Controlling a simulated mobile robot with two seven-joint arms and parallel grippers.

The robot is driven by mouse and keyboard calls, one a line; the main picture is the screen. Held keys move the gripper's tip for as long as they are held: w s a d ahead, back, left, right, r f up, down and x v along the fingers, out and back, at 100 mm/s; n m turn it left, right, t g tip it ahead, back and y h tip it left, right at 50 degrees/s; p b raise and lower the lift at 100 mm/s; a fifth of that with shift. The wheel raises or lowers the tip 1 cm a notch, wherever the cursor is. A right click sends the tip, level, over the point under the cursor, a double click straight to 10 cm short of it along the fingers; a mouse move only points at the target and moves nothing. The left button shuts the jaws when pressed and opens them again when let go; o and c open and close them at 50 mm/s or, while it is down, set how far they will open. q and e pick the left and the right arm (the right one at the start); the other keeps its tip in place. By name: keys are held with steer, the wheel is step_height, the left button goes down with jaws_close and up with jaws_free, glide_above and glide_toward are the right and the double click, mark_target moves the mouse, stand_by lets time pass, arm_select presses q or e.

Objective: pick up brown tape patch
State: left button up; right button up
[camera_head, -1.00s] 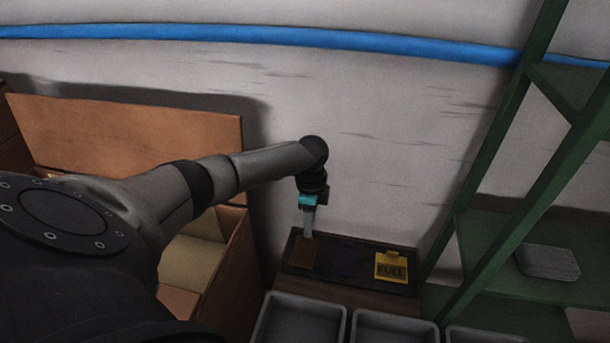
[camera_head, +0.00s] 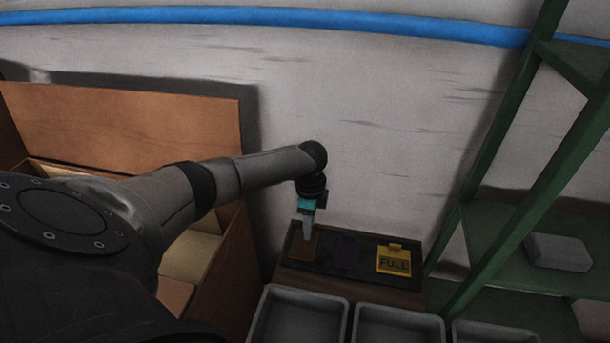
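The brown tape patch (camera_head: 298,254) lies flat at the left end of a dark tray (camera_head: 330,266) on a small wooden stand against the wall. My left gripper (camera_head: 307,237) points down over the patch, with its fingertips at or just above its upper part. I cannot tell whether they touch it. The fingers look like one narrow pale shape from here, so their opening does not show. My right gripper is not in view.
A yellow tag marked FULL (camera_head: 393,260) and a dark bluish patch (camera_head: 348,253) share the tray. Grey bins (camera_head: 300,318) stand in front. An open cardboard box (camera_head: 232,262) is at left, a green shelf rack (camera_head: 500,225) at right.

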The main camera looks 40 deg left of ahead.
arm_select(q)
jaws_close()
steer(key=shift+r, duration=0.15)
stand_by(0.4)
